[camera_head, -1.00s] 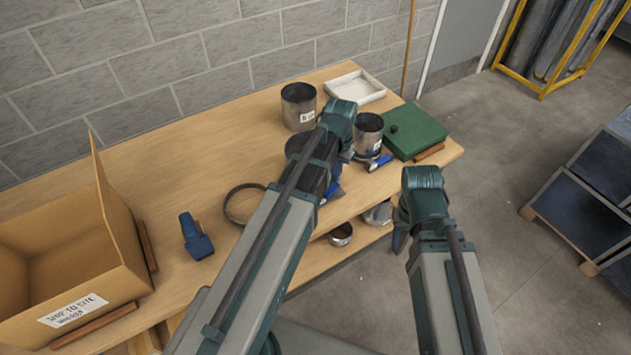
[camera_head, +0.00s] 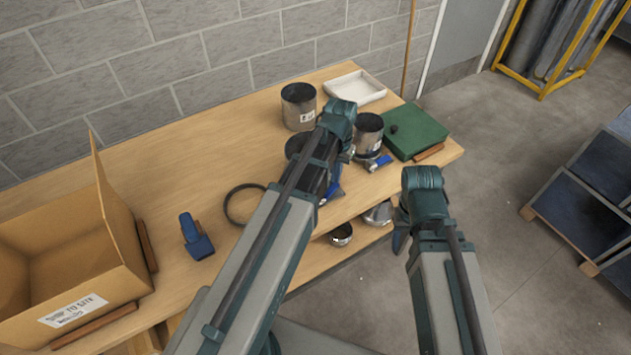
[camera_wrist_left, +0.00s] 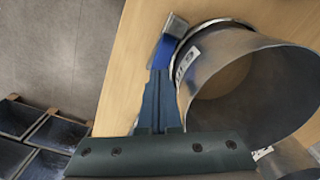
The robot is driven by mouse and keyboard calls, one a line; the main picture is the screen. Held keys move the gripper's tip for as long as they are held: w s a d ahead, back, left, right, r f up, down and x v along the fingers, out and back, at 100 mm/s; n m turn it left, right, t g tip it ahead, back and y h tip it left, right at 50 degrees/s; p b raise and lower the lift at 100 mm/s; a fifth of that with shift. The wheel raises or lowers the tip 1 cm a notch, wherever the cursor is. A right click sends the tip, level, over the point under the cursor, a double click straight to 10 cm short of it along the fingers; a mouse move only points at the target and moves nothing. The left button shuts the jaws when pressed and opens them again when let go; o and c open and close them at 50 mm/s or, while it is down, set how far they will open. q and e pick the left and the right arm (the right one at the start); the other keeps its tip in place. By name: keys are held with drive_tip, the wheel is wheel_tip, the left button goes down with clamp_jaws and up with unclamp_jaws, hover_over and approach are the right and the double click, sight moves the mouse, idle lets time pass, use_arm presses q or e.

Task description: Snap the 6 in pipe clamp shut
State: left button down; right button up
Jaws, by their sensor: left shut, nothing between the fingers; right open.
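A metal pipe (camera_head: 369,128) with a white label stands on the table, right of my left wrist. A clamp with a blue lever (camera_head: 381,161) is at its base. In the left wrist view, the clamp's metal band (camera_wrist_left: 208,26) circles the pipe's end, and the blue lever (camera_wrist_left: 161,52) lies beside the pipe. My left gripper (camera_wrist_left: 158,78) is shut and empty, its tips at the lever; I cannot tell if they touch. In the head view its fingers are mostly hidden behind the wrist. My right gripper (camera_head: 400,238) is open and empty, off the table's front edge.
A second pipe (camera_head: 298,107), a white tray (camera_head: 356,87) and a green case (camera_head: 416,131) stand nearby. Another blue lever (camera_head: 331,192) shows beside my left arm. A loose ring (camera_head: 237,212), a blue tool (camera_head: 196,238) and a cardboard box (camera_head: 120,240) are to the left.

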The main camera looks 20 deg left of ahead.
sight(335, 185)
use_arm(q)
drive_tip(key=shift+f+b, duration=0.35)
drive_tip(key=shift+f+b, duration=2.1)
drive_tip(key=shift+f, duration=0.05)
wheel_tip(335, 185, up, 8)
drive_tip(key=p, duration=0.8)
drive_tip(key=shift+r, duration=0.2)
drive_tip(key=shift+f, duration=0.1)
drive_tip(key=s+d+m+y, duration=0.1)
drive_tip(key=s+d+m, duration=0.1)
drive_tip(key=s+d, duration=0.8)
drive_tip(key=s, duration=0.4)
drive_tip(key=shift+s+d, duration=0.2)
drive_tip(key=shift+d, duration=0.05)
